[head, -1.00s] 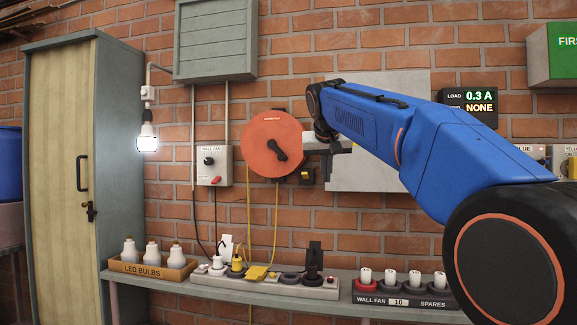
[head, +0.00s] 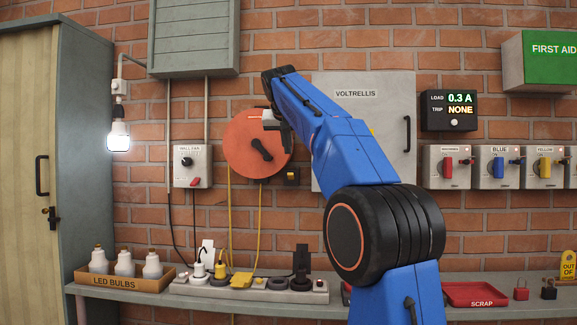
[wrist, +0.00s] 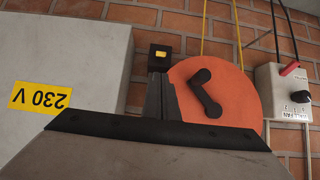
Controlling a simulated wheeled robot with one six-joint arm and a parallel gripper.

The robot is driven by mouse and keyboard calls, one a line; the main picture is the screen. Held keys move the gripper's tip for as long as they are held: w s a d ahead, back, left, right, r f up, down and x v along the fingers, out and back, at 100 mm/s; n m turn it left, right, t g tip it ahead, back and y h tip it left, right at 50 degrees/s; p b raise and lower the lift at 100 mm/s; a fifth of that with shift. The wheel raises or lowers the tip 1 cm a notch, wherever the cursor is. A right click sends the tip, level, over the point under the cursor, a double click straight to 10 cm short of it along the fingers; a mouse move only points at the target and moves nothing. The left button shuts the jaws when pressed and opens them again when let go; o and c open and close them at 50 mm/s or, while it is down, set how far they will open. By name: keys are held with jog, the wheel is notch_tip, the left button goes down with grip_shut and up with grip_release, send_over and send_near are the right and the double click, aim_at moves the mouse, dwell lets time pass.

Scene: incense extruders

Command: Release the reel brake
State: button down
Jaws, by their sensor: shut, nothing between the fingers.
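The orange round reel (head: 240,143) hangs on the brick wall with a black crank handle (head: 261,149) on its face. It also shows upside down in the wrist view (wrist: 240,105). A small black box with a yellow part (head: 291,177) is on the wall at the reel's lower right; the wrist view shows it too (wrist: 160,53). I cannot tell which part is the brake. My gripper (head: 286,138) is shut and empty, overlapping the reel's upper right edge in the head view.
A grey cabinet marked VOLTRELLIS (head: 385,120) is right of the reel. A wall fan switch box (head: 192,166) is to its left. Yellow cords hang from the reel to a power strip (head: 250,291) on the bench. A load display (head: 459,110) is at right.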

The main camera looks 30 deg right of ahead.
aim_at(290, 173)
jog(key=x, duration=1)
jog(key=shift+s+a+f+t+h, duration=0.2)
jog(key=shift+s+f+t+h, duration=0.15)
jog(key=shift+t, duration=0.25)
dwell(0.5)
jog(key=shift+s+a+f+t+h, duration=0.15)
jog(key=shift+s+f+t, duration=0.1)
jog(key=shift+f, duration=0.2)
jog(key=shift+s+a+f+t+h, duration=0.1)
jog(key=shift+f+t+h, duration=0.1)
jog(key=shift+f, duration=0.3)
jog(key=shift+s+a+f+t+h, duration=0.15)
jog(key=shift+s+f+t, duration=0.1)
jog(key=shift+f, duration=0.2)
jog(key=shift+w, duration=0.1)
jog(key=shift+r, duration=0.15)
jog(key=shift+r, duration=0.65)
